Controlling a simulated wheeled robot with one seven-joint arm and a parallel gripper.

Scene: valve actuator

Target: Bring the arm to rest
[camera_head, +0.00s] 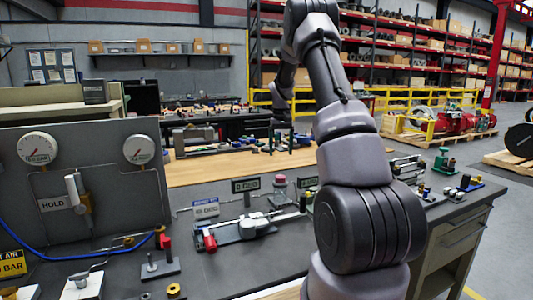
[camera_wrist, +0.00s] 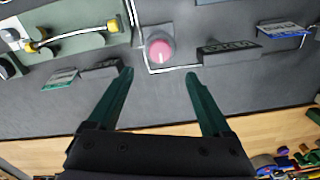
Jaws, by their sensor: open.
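My gripper (camera_wrist: 158,75) is open, with its two dark green fingers spread apart and nothing between them. In the wrist view a pink-topped round knob (camera_wrist: 159,49) on the dark bench lies just beyond the fingertips, apart from them. In the head view my arm rises from the lower right, bends at the top and comes down behind its own upper links. My gripper (camera_head: 281,140) hangs there over the wooden strip, small and partly dark. The pink knob (camera_head: 280,180) shows below it on the bench.
A grey panel with two gauges (camera_head: 39,148) and a blue hose stands at left. A red-handled valve fixture (camera_head: 247,228) and small signs (camera_head: 245,185) sit on the bench. Green fixtures (camera_head: 441,160) stand at right. Yellow railings (camera_head: 410,97) and shelves are behind.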

